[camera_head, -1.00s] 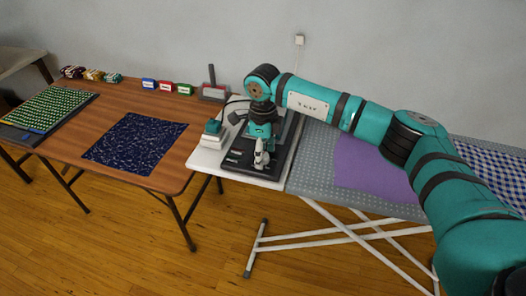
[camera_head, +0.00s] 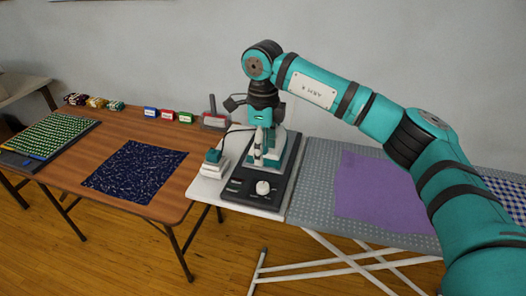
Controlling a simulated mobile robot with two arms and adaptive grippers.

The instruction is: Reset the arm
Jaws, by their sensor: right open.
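My right arm (camera_head: 400,135) comes in from the right, reaches up and across, and bends down at the wrist. My right gripper (camera_head: 257,156) points down over the dark-based machine (camera_head: 274,196) on the small white table. It is open, and I see nothing held in it. It partly hides the machine's teal and white rear part. Whether the fingers touch the machine cannot be told. My left gripper is not in view.
A brown table (camera_head: 180,222) at left holds a dark blue patterned cloth (camera_head: 135,170) and a green checked board. Small coloured boxes line its back edge. A grey ironing board (camera_head: 315,195) at right bears a purple cloth (camera_head: 375,190).

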